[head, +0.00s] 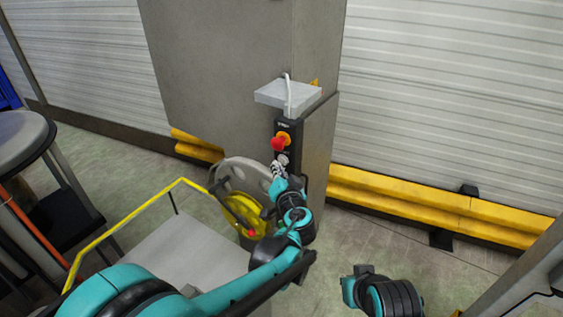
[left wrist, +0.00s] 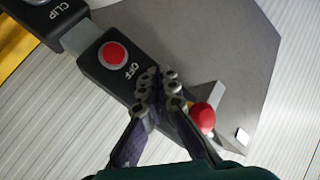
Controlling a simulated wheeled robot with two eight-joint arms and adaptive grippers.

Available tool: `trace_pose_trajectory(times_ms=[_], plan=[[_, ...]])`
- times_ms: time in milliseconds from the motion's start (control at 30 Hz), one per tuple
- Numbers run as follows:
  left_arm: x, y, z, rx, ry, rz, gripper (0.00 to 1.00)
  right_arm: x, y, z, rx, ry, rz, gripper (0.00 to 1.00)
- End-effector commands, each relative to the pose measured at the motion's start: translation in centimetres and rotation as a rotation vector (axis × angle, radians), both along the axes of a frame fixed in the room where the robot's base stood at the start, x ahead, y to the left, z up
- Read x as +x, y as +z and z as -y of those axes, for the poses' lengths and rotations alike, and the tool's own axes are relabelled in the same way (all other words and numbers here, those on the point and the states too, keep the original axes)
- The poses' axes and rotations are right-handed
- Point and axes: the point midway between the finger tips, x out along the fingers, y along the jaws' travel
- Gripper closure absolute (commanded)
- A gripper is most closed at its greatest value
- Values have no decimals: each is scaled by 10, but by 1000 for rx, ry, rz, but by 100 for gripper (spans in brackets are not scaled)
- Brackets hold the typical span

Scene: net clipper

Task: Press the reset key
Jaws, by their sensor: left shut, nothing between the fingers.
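A dark control box (head: 289,132) is mounted on the grey column, with a red knob (head: 280,141) on its front. In the left wrist view a black panel (left wrist: 96,70) carries a red button (left wrist: 112,55) beside the word OFF, and another button (left wrist: 38,2) lies beside the word CLIP at the top left. No key marked reset can be read. My left gripper (head: 279,170) is just below the red knob; its closed, empty fingers (left wrist: 158,86) are over the panel and hide part of it. I cannot tell whether they touch it.
A light grey box (head: 287,95) with a white cable sits above the control box. A yellow round part (head: 243,213) is low beside the column. Yellow barriers (head: 400,195) run along the wall. A yellow rail (head: 125,222) stands at the left.

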Motion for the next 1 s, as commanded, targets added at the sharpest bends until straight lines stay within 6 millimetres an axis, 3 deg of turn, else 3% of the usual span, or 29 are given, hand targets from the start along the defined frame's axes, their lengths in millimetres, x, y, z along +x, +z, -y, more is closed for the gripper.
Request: trace_pose_trajectory(times_ms=[433,1000], plan=[[-6,0,-4,0,0,0,100,0,0,0,0,0,0,100],[-43,0,-32,0,0,0,100,0,1,0,0,0,0,100]])
